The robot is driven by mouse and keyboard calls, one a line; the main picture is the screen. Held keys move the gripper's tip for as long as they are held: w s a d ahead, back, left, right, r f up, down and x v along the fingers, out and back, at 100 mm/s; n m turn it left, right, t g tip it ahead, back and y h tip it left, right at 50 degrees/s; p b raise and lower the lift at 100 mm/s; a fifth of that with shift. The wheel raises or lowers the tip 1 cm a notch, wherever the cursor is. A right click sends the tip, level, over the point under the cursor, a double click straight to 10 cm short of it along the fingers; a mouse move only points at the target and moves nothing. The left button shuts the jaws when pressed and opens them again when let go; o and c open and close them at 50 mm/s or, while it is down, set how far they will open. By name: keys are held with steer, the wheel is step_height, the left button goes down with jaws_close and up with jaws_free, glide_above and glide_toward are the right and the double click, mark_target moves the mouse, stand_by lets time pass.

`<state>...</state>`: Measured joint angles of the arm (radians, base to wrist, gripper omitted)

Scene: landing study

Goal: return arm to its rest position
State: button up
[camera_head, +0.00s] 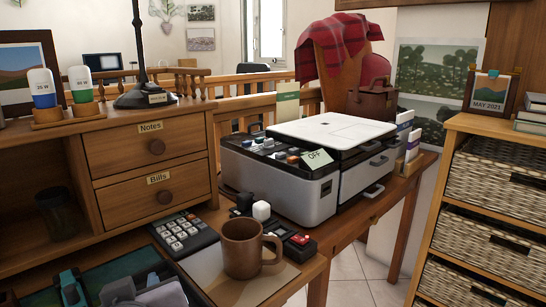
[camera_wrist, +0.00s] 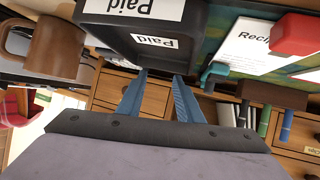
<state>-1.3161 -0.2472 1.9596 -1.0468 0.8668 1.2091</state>
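In the wrist view my gripper (camera_wrist: 161,76) shows two blue fingers standing apart, with nothing between them. It is open and empty. Beyond the fingertips is a black tray (camera_wrist: 208,20) with "Paid" labels; I cannot tell the gap between them. In the head view I cannot clearly make out my gripper; teal and grey shapes at the bottom left are cut off by the frame edge. No marker of a rest position shows.
A brown mug (camera_head: 242,250) stands near the desk's front edge, and also shows in the wrist view (camera_wrist: 55,45). A calculator (camera_head: 183,233), a printer (camera_head: 290,180) and a drawer unit (camera_head: 150,150) surround it. A "Receipts"-like paper (camera_wrist: 255,45) and a red object (camera_wrist: 294,35) lie beside the tray.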

steer(key=w+d+h+p, duration=0.1)
steer(key=d+p, duration=0.2)
steer(key=w+d+r+m+h+p, duration=0.1)
steer(key=d+p, duration=0.2)
steer(key=p, duration=0.1)
steer(key=w+d+r+h+p, duration=0.1)
steer(key=d+h+p, duration=0.1)
steer(key=d+p, duration=0.1)
steer(key=shift+m+p, duration=0.35)
steer(key=shift+m, duration=0.05)
steer(key=w+d+f+m+g+h, duration=0.1)
steer(key=d+f+m+h, duration=0.2)
steer(key=d, duration=0.6)
steer(key=d+f+m+h, duration=0.1)
steer(key=d+f+h, duration=0.25)
steer(key=d, duration=0.55)
steer(key=s+d+f+m+g+y+b, duration=0.15)
steer(key=s+d+f+g+b, duration=0.3)
steer(key=f, duration=0.75)
steer(key=s+d+f+g+y+b, duration=0.35)
steer(key=f+g, duration=0.25)
steer(key=f, duration=0.6)
step_height(320, 180, up, 39)
steer(key=p, duration=3.8)
steer(key=shift+s+d+f, duration=0.15)
steer(key=shift+s+d, duration=0.1)
steer(key=shift+d, duration=0.15)
steer(key=shift+n+t, duration=0.25)
